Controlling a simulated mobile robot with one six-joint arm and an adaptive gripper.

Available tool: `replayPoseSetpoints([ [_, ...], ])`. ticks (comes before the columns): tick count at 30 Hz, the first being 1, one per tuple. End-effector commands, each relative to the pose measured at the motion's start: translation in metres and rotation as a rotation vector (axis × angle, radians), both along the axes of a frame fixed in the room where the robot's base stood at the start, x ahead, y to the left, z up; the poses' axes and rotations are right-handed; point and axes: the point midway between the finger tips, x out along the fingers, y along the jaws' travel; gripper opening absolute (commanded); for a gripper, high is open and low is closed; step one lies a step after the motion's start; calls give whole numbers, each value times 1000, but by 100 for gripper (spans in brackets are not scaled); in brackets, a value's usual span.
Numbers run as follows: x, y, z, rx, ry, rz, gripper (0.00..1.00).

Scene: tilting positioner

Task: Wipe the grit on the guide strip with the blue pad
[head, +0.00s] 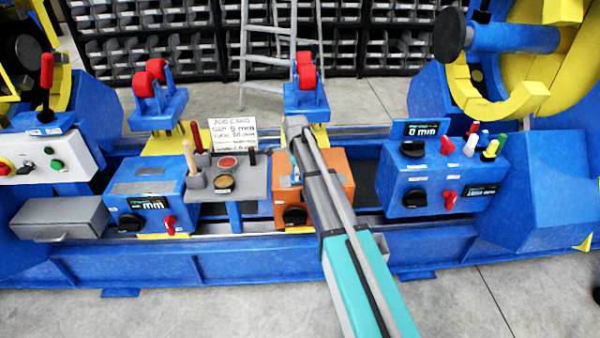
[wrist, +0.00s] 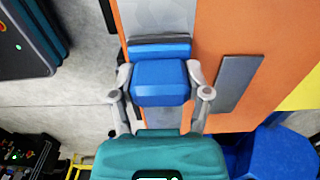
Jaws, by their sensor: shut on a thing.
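The blue pad (wrist: 160,82) is between the two fingers of my gripper (wrist: 160,95) in the wrist view, and the gripper is shut on it. The pad's front edge lies over a pale grey guide strip (wrist: 158,14), which continues beyond it on an orange surface. Pale speckling, seemingly the grit, shows on the strip ahead of the pad. I cannot tell whether the pad touches the strip. In the head view my gripper (head: 297,126) is over the orange box (head: 340,166), and the pad is hidden there.
A dark grey plate (wrist: 238,83) lies on the orange surface right of the pad. A grey tool shelf (head: 250,190) stands left of the orange box. A blue control box (head: 420,172) with knobs and levers stands to its right. Red rollers (head: 306,75) stand behind.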

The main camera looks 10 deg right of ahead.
Motion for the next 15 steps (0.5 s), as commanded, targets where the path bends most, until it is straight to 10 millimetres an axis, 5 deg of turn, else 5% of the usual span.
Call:
replayPoseSetpoints([
  [15,0,0,8,-1,0,-1,24],
])
